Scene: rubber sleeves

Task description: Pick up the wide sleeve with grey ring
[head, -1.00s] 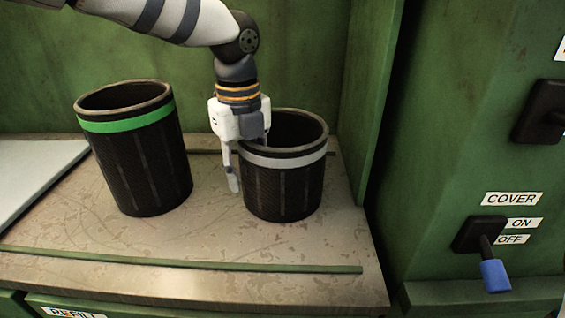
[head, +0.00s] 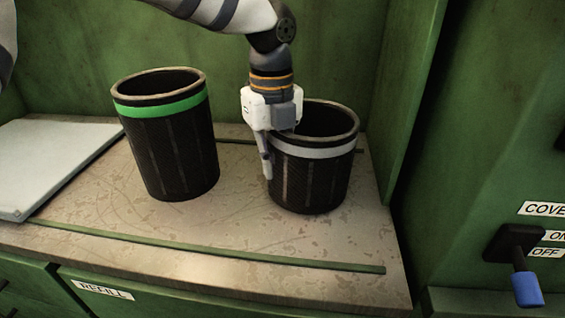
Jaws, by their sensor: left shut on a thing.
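The wide black sleeve with the grey ring (head: 312,176) stands upright on the worn bench top, on the right side of the head view. My left gripper (head: 277,145) comes down from above onto its left rim. One finger shows outside the sleeve wall; the other is hidden inside it. The gripper is shut on the wall at the rim. My right gripper is not in view.
A taller black sleeve with a green ring (head: 168,140) stands to the left, apart from the gripper. A pale flat panel (head: 50,160) lies at the far left. A green wall closes the right side, and a green strip (head: 210,248) runs along the bench front. A blue-handled lever (head: 526,288) is at the far right.

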